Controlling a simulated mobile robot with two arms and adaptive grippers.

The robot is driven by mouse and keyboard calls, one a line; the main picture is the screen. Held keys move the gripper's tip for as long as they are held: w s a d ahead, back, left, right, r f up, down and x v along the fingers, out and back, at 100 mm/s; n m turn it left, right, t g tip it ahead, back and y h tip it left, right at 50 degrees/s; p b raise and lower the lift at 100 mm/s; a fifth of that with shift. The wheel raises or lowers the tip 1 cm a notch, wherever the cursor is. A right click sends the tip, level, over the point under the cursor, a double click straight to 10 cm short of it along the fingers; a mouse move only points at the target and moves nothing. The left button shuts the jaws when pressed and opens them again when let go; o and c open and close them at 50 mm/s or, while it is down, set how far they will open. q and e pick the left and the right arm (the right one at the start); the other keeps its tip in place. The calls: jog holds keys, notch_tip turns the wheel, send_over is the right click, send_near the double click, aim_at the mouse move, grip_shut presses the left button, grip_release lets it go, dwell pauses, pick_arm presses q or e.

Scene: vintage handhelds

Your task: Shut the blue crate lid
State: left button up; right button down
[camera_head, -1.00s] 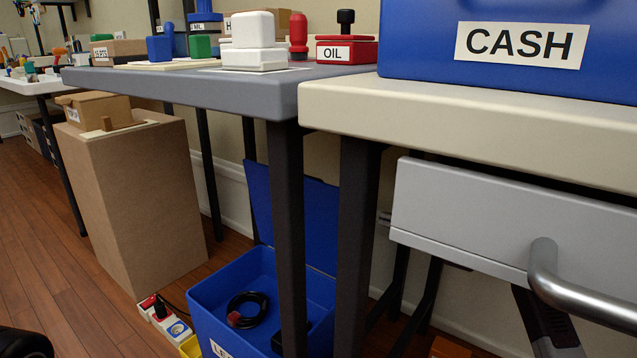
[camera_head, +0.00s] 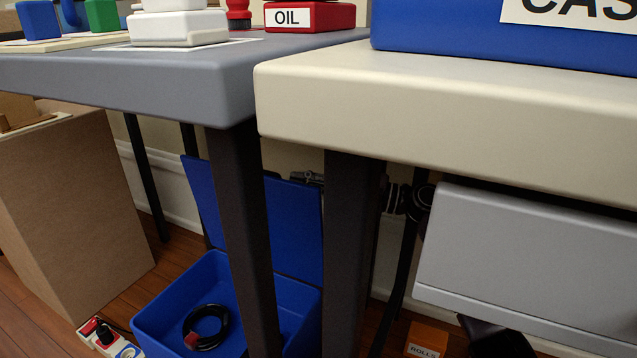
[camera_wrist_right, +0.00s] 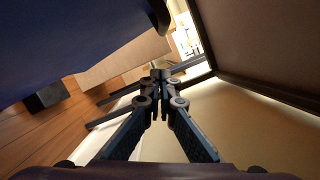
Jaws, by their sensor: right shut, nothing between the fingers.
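The blue crate (camera_head: 170,308) stands on the floor under the tables, with a coiled black cable inside. Its blue lid (camera_head: 296,232) is raised and leans back behind the crate; a dark table leg hides part of both. My right gripper (camera_head: 308,178) is at the top edge of the lid, apparently behind it, and partly hidden by table legs. In the right wrist view its fingers (camera_wrist_right: 160,74) are shut and empty. A blue surface, likely the lid (camera_wrist_right: 70,45), fills the upper left there. I cannot tell whether they touch. My left gripper is not in view.
Dark table legs (camera_head: 243,230) stand in front of the crate. The grey table (camera_head: 130,75) and cream table (camera_head: 440,125) overhang it. A cardboard box (camera_head: 75,200) is to the left, a power strip (camera_head: 103,335) beside the crate, and an orange box (camera_head: 427,340) to the right.

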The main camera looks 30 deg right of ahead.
aim_at(281, 175)
jog(key=a, duration=0.1)
jog(key=a+r+p, duration=0.1)
jog(key=a, duration=0.2)
jog(key=shift+w+a+r, duration=0.25)
jog(key=shift+w+r, duration=0.15)
jog(key=shift+s+a+r+p, duration=0.2)
jog(key=shift+s+a+p, duration=0.25)
jog(key=shift+a, duration=0.1)
